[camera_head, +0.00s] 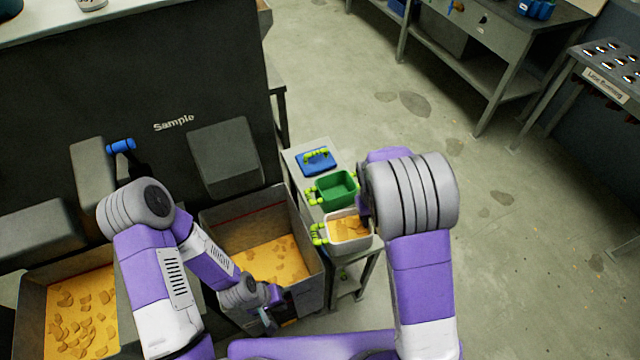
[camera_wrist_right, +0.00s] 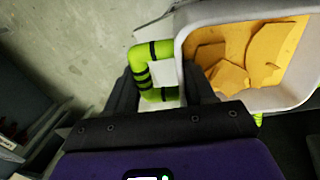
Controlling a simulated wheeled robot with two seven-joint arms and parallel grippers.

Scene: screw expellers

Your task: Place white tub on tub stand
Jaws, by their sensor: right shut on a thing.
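The white tub (camera_head: 352,246) holds orange-yellow chunks and has lime-green handles. In the head view it is at the near end of the narrow grey stand (camera_head: 296,158); I cannot tell whether it rests there or hangs just above. My right gripper is mostly hidden behind its arm there. In the right wrist view, my right gripper (camera_wrist_right: 163,88) is shut on the tub's green handle (camera_wrist_right: 140,62), and the tub (camera_wrist_right: 188,22) shows at the right. My left gripper (camera_head: 268,312) hangs low by the middle bin, apart from the tub; its finger gap is unclear.
A green tub (camera_head: 337,190) and a blue tub or lid (camera_head: 317,162) sit farther back on the stand. A grey bin (camera_head: 312,262) with orange material stands left of it, under a dark machine labelled Sample (camera_head: 165,95). The floor (camera_head: 500,215) at right is clear.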

